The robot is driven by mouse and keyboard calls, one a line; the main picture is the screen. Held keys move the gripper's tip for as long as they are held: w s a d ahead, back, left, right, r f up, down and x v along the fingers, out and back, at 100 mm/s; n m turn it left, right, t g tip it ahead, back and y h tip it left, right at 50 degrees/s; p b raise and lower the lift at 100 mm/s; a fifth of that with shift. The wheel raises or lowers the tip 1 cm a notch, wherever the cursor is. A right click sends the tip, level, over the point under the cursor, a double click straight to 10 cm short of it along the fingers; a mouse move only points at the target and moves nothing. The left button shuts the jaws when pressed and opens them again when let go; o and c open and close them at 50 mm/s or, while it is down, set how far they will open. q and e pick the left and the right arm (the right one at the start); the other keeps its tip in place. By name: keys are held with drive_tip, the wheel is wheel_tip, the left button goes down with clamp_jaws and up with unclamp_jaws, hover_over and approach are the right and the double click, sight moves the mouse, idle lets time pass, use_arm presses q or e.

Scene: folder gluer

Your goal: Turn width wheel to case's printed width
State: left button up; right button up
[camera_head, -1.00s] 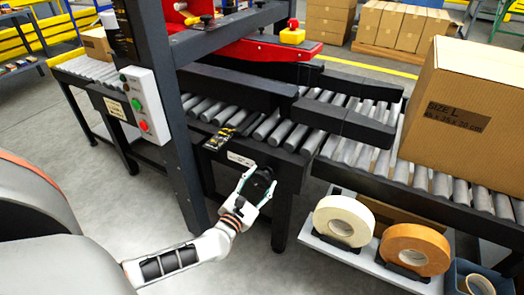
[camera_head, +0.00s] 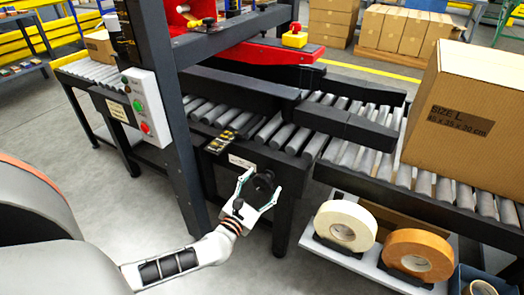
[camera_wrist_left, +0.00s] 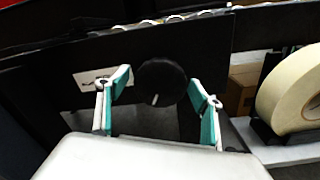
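The width wheel (camera_head: 264,181) is a round black knob on the front of the black machine frame. In the left wrist view the wheel (camera_wrist_left: 161,83) has a short white mark near its bottom. My left gripper (camera_head: 264,180) is open; its fingers stand on either side of the wheel, with gaps visible in the left wrist view (camera_wrist_left: 161,80). The cardboard case (camera_head: 465,110) sits on the rollers at right. My right gripper is not in view.
A black-and-yellow plate (camera_head: 220,141) lies on the frame above a white label (camera_head: 240,161). Black side guides (camera_head: 345,122) flank the rollers. A white tape roll (camera_head: 345,225) and a tan one (camera_head: 420,255) stand on a low shelf at right. A button box (camera_head: 147,107) is on the post.

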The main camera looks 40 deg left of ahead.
use_arm(q)
drive_tip(key=shift+s, duration=0.1)
drive_tip(key=v, duration=1.2)
drive_tip(key=shift+r, duration=0.1)
